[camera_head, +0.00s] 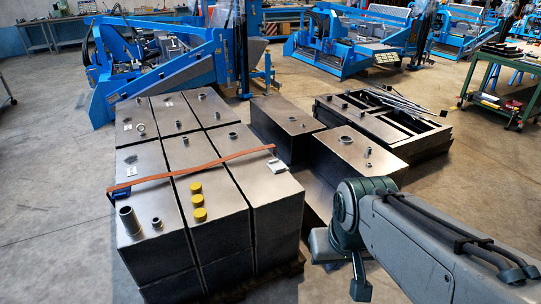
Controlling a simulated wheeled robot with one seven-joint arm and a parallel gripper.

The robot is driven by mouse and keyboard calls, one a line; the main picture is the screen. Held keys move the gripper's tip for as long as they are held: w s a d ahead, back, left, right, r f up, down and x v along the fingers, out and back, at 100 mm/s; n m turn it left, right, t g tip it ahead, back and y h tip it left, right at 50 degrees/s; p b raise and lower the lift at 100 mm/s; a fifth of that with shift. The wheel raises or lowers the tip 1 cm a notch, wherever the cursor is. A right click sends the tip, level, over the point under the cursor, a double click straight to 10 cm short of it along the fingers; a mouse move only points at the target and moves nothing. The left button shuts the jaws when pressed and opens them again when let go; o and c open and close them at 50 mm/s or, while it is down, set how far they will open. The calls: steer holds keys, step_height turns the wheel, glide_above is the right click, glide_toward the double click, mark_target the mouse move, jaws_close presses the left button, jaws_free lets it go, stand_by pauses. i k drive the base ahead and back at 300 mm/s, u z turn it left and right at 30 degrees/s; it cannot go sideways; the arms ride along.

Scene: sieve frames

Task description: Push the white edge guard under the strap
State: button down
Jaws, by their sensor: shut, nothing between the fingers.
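The white edge guard (276,166) lies on the top right edge of the near right metal tank (262,194). It sits at the right end of the orange strap (195,173), which runs across the tank tops. I cannot tell at this size whether the strap touches it or passes over part of it. My gripper (361,290) hangs at the lower right, to the right of the tanks and apart from the guard. It appears shut and empty; its fingers are small and dark.
Yellow caps (198,200) and an upright pipe stub (130,220) stand on the near tanks. A blue piece (121,190) sits at the strap's left end. More tanks (352,150) and a metal frame (385,118) stand behind my arm. Open floor lies to the left.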

mark_target(276, 166)
steer(key=i, duration=1.6)
